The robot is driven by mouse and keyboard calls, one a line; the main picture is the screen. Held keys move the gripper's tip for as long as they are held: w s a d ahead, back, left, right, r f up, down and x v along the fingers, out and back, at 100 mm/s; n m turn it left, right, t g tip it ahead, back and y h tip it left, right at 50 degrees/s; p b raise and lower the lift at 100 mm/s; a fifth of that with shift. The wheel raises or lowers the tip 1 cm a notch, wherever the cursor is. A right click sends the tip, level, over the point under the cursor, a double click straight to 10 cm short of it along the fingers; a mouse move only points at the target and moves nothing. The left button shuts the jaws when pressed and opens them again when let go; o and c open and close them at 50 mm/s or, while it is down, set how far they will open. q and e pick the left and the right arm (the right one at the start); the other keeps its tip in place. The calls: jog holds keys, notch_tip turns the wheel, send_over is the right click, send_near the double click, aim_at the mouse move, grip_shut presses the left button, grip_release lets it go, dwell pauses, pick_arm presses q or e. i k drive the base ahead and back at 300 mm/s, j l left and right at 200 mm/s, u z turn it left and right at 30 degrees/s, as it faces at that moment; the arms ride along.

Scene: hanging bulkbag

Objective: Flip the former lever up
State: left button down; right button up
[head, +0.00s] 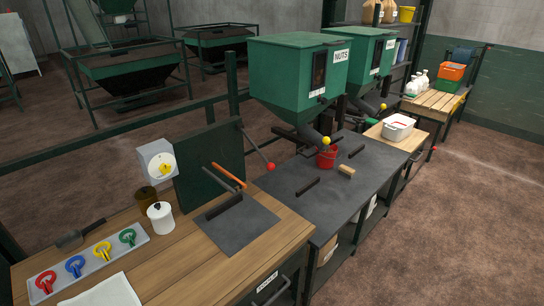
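A thin lever with a red ball knob (270,166) slants down to the right from the right edge of an upright dark green panel (208,163). An orange bar (229,175) and a dark bar (222,184) stick out in front of the same panel, above a dark grey plate (235,232) set in the wooden bench. No label shows which of these is the former lever; the red-knobbed one looks like a lever pointing down. Neither of my grippers is in view.
A wooden bench (190,262) holds a white tray (95,266) of coloured rings, a white jar (160,217) and a grey box with a yellow dial (158,163). Brown floor at right is clear.

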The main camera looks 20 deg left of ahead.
aim_at(271, 167)
jog(key=i+j+u, duration=0.1)
jog(key=i, duration=0.8)
